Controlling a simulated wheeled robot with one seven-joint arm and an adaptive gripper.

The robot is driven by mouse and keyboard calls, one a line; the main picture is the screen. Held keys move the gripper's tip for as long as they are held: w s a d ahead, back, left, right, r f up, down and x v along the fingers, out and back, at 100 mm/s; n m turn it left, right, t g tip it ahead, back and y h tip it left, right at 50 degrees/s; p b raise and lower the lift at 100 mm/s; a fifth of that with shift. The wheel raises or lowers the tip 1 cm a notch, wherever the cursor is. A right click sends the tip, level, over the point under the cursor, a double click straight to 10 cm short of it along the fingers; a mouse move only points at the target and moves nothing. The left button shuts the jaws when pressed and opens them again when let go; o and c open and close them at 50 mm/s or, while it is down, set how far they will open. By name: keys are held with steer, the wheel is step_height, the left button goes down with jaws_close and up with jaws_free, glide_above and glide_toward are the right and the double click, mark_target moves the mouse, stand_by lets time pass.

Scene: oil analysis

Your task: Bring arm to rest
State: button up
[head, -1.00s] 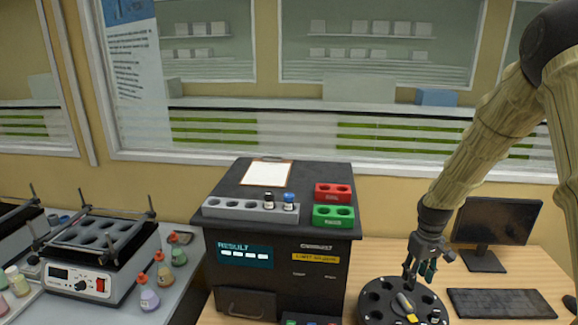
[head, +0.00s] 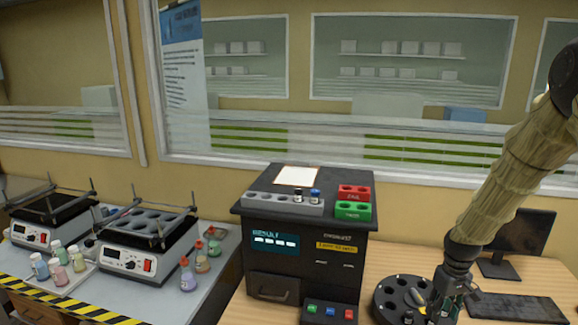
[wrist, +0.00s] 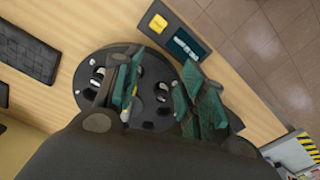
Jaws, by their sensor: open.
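My gripper (head: 450,298) hangs over the right part of the black round carousel (head: 388,299) in the head view, at the end of my tan arm. In the wrist view my gripper (wrist: 160,95) has its two green-padded fingers apart, with nothing seen between them. The carousel (wrist: 92,75) lies below and beyond the fingers, partly hidden by them. It has several round holes, and a small grey and yellow item lies on top of it. I cannot tell the gap between fingers and carousel.
A black analyser (head: 300,245) stands left of the carousel, with a grey rack (head: 262,203) holding two vials, and red (head: 354,192) and green (head: 354,211) racks on top. A monitor (head: 520,235) and keyboard (head: 518,307) are right. Shakers and bottles stand at left.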

steer(key=s+a+f, duration=0.5)
steer(key=s+f, duration=0.1)
steer(key=f, duration=0.3)
steer(key=s+a+f, duration=0.5)
steer(key=s+f, duration=0.2)
steer(key=f, duration=0.2)
steer(key=s+a+f, duration=0.3)
steer(key=s, duration=0.5)
steer(key=s+a+f+m, duration=0.1)
steer(key=s+a+f, duration=0.2)
steer(key=s, duration=0.6)
steer(key=s+a+f+m, duration=0.1)
steer(key=s+a+f, duration=0.2)
steer(key=s, duration=0.5)
steer(key=shift+s+a, duration=0.2)
steer(key=shift+a, duration=0.05)
steer(key=shift+c, duration=0.5)
